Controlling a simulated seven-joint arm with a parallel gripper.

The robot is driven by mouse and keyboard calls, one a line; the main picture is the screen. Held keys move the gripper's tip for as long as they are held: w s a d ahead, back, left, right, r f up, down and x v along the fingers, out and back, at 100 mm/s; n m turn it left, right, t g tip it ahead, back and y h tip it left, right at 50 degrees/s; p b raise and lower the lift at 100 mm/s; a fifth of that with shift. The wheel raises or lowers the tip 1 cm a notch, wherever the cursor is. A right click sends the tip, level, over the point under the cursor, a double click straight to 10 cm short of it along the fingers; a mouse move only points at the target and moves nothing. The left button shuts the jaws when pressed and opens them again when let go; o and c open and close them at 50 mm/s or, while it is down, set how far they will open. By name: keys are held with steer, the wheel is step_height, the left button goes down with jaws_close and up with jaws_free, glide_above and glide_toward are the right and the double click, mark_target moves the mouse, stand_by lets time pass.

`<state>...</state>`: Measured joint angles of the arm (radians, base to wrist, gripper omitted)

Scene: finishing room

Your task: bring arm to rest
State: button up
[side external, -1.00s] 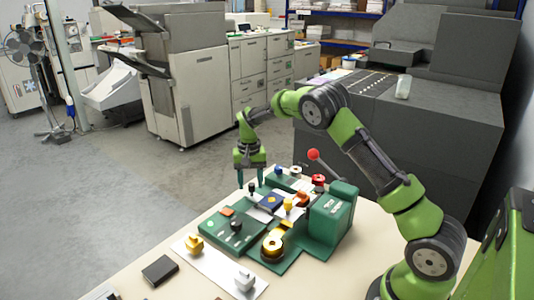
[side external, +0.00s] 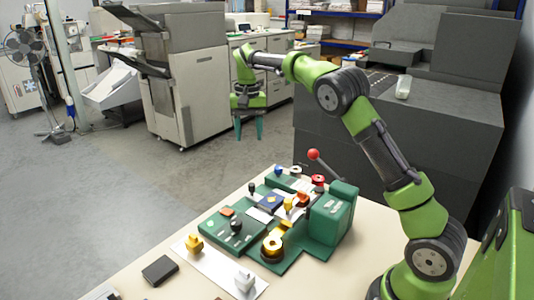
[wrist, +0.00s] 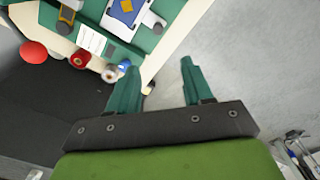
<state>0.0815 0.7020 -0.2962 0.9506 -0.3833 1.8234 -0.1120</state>
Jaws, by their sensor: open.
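My gripper (side external: 248,130) is raised in the air beyond the far edge of the table, well above and apart from everything on it. Its two teal fingers point down, are spread apart and hold nothing. In the wrist view the open fingers (wrist: 158,88) show with bare grey floor and the table's edge between and behind them. My arm reaches up and to the left from its base at the lower right.
The cream table (side external: 130,262) carries a green fixture (side external: 332,218) with a red-knobbed lever (side external: 313,154), spools and small knobs. A black block (side external: 160,270) lies at the front left. A large dark grey machine (side external: 400,130) stands behind my arm. Open floor (side external: 120,190) lies left.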

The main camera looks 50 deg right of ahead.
stand_by(0.3)
steer(key=s+a+r+n+t, duration=0.1)
steer(key=s+a+t, duration=0.1)
steer(key=s+a, duration=0.3)
steer(key=s+a+r+n+t+y, duration=0.1)
steer(key=s+a, duration=0.4)
steer(key=s, duration=0.8)
steer(key=s+a+r+n+t+y, duration=0.1)
steer(key=s+a+n+t, duration=0.2)
steer(key=s, duration=0.7)
steer(key=shift+a+t, duration=0.6)
steer(key=shift+a, duration=0.55)
